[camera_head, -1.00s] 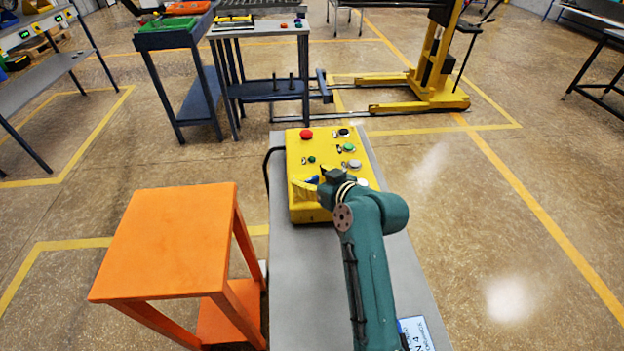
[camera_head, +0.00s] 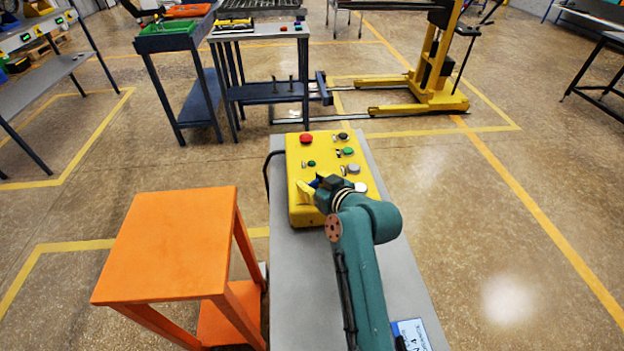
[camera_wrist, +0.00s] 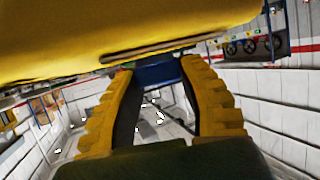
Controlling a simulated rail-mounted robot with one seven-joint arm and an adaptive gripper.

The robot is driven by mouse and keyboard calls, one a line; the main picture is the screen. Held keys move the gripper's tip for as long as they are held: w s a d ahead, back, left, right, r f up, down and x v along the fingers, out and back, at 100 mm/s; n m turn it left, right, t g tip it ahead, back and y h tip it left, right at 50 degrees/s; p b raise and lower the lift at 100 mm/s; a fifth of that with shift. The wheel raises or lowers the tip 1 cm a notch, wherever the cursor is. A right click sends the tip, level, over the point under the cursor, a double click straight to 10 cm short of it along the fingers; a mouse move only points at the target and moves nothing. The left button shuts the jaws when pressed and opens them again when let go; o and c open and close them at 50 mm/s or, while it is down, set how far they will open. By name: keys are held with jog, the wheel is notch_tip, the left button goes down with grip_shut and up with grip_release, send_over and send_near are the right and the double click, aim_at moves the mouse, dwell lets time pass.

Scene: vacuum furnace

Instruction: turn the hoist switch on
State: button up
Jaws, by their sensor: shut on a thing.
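The yellow control box (camera_head: 297,163) lies on a narrow grey bench and carries several buttons and knobs. My gripper (camera_head: 310,187) is low over the near part of the box, its yellow fingers pointing up and left. A small blue switch knob (camera_wrist: 157,73) sits between the fingertips in the wrist view, and my gripper (camera_wrist: 158,68) is shut on it. In the head view the blue knob (camera_head: 314,183) is mostly hidden by the fingers and wrist. Its turned position and any label cannot be read.
A red button (camera_head: 306,139), a green button (camera_head: 348,152) and grey knobs (camera_head: 353,169) are close by on the box. An orange stool (camera_head: 170,240) stands left of the grey bench (camera_head: 290,280). A yellow lifter (camera_head: 430,75) stands behind, with open floor to the right.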

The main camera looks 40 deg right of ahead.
jog(key=m+h+p, duration=0.2)
jog(key=p, duration=0.1)
jog(key=shift+a+r+g, duration=0.1)
jog(key=shift+a+g, duration=0.1)
jog(key=shift+g, duration=0.2)
jog(key=shift+w+f+m+g+h, duration=0.15)
jog(key=shift+m+g+h, duration=0.25)
jog(key=shift+m+h, duration=0.45)
jog(key=shift+f+m+g+h, duration=0.3)
jog(key=shift+m+h, duration=0.15)
jog(key=shift+h, duration=0.1)
jog(key=m+g+h+b, duration=0.1)
jog(key=b, duration=0.1)
jog(key=m+g+h+b, duration=0.1)
jog(key=b, duration=0.1)
jog(key=shift+f+m+h+b, duration=0.2)
jog(key=shift+m+h+b, duration=0.1)
jog(key=shift+m, duration=0.1)
jog(key=m+g+b, duration=0.1)
jog(key=m+g+h+b, duration=0.1)
jog(key=b, duration=0.1)
jog(key=m+g+h+b, duration=0.1)
jog(key=g+b, duration=0.1)
jog(key=shift+d+r+m, duration=0.15)
jog(key=shift+r+m, duration=0.15)
jog(key=shift+m, duration=0.1)
jog(key=o, duration=1.2)
jog(key=shift+r, duration=0.1)
jog(key=shift+r, duration=0.1)
